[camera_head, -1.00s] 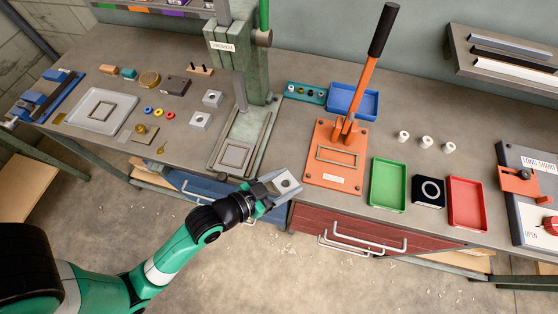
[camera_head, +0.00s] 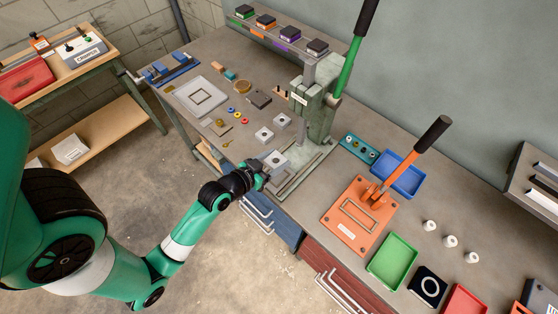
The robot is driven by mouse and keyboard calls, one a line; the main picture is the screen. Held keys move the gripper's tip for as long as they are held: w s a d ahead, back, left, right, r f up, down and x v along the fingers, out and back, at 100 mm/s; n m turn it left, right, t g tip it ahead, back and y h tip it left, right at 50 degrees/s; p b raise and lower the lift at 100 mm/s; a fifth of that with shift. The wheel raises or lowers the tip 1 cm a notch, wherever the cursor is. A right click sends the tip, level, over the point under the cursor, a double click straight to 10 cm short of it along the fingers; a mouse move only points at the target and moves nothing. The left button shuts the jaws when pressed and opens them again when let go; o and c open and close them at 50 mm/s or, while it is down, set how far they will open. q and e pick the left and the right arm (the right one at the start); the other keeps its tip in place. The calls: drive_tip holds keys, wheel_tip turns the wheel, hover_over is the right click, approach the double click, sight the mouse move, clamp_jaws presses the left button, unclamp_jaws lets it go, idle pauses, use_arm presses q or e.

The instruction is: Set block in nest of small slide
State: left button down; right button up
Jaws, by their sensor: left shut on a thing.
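My left gripper (camera_head: 264,174) reaches in from the lower left and is shut on a grey square block (camera_head: 278,160) with a round hole in its top. The block is at the front of the green fly press (camera_head: 313,110), over or at its slide (camera_head: 308,155). A square frame, the nest (camera_head: 283,182), lies on the slide just below the block in the picture, partly hidden by the gripper. I cannot tell whether the block touches the slide. My right gripper is not in view.
A white tray (camera_head: 183,95) lies at left.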

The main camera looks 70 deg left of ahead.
use_arm(q)
wheel_tip(320, 180, down, 5)
drive_tip(key=b, duration=0.4)
drive_tip(key=shift+r, duration=0.2)
drive_tip(key=shift+f+b, duration=0.85)
drive_tip(key=shift+f, duration=0.05)
drive_tip(key=shift+r+p, duration=0.1)
drive_tip(key=shift+p, duration=0.3)
drive_tip(key=shift+f, duration=0.6)
idle(0.8)
drive_tip(key=shift+r, duration=0.1)
idle(0.5)
unclamp_jaws()
idle(0.4)
